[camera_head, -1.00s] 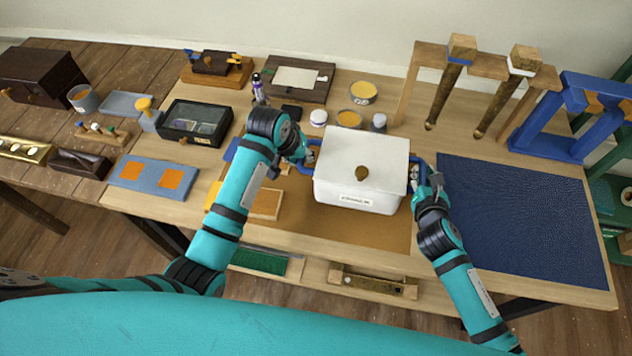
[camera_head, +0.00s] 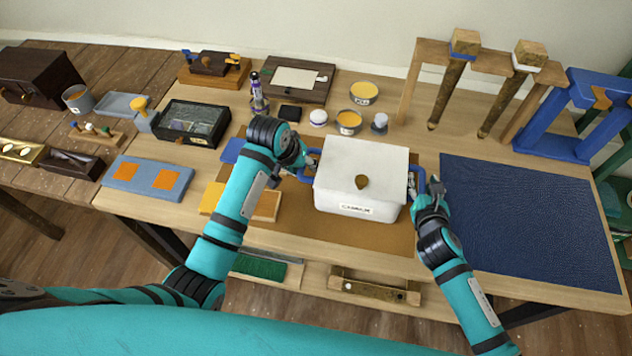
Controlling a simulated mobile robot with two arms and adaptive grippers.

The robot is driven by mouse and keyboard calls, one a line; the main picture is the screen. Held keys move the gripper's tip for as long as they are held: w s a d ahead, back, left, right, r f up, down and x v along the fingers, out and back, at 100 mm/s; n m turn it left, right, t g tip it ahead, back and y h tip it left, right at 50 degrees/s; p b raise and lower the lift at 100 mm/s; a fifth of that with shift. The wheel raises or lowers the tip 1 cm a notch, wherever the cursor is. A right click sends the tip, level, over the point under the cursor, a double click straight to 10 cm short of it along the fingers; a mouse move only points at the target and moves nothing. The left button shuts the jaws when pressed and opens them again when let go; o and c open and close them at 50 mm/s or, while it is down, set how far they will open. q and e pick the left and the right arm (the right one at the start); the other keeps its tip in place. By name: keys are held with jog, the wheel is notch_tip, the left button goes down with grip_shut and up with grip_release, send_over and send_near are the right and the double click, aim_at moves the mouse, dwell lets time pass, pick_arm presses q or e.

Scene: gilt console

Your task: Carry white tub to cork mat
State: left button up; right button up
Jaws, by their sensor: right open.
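The white tub (camera_head: 361,160), with a labelled front, a brown knob and blue side handles, stands upright over the brown cork mat (camera_head: 330,235). It appears to rest on the mat, though its underside is hidden. My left gripper (camera_head: 300,168) is at the left blue handle (camera_head: 313,158); its fingers are small and partly hidden, so I cannot tell whether they grip it. My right gripper (camera_head: 426,190) is open beside the right blue handle (camera_head: 419,177).
A dark blue mat (camera_head: 530,225) lies clear at the right. A wooden tray (camera_head: 267,205) is left of the tub. A wood-and-gilt stand (camera_head: 490,65) and a blue frame (camera_head: 550,130) are at the back right.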

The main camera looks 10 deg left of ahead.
pick_arm(q)
jog(key=shift+s+a+r, duration=0.15)
jog(key=shift+r, duration=0.4)
jog(key=v, duration=1.1)
pick_arm(e)
jog(key=v, duration=1.2)
pick_arm(q)
jog(key=shift+s+f, duration=0.1)
